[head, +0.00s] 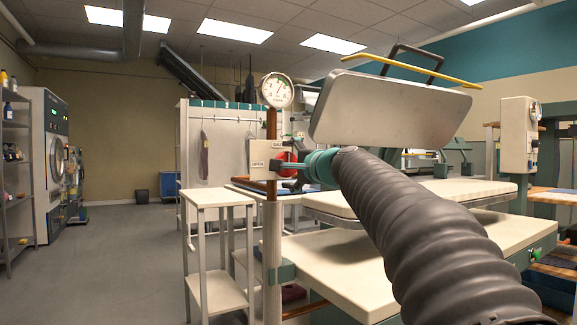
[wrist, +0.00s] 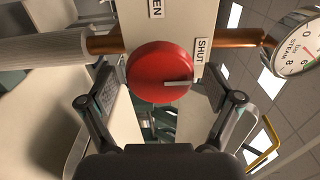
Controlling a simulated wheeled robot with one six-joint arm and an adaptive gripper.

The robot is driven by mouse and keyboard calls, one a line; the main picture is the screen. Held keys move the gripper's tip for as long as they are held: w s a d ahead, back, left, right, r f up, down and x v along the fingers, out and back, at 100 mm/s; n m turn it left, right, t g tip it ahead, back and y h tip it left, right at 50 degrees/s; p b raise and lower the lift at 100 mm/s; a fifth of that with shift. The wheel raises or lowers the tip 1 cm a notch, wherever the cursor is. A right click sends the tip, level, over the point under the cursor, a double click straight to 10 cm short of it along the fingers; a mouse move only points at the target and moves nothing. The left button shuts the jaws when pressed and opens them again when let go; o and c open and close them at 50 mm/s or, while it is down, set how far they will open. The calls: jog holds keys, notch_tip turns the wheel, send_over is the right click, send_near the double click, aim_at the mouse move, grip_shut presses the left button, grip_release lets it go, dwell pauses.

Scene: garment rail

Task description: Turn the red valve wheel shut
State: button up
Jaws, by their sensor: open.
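The red valve wheel (wrist: 158,72) is round and fills the middle of the wrist view. A grey pointer mark on its face points to the right there. The plate behind it carries a SHUT label (wrist: 201,51) at the wheel's upper right and a partly cut-off OPEN label (wrist: 156,8) above. In the head view only part of the red wheel (head: 289,159) shows behind my gripper (head: 289,168). My gripper is open, with one finger on each side of the wheel in the wrist view (wrist: 158,88). I cannot tell whether the fingers touch it.
A copper and pale pipe (head: 271,230) rises through the plate to a round steam gauge (head: 277,90). A white side table (head: 220,198) stands left of the pipe. Pressing boards (head: 425,200) lie to the right, below my arm. The floor at left is clear.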

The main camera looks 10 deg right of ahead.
jog(key=v, duration=1.2)
dwell(0.3)
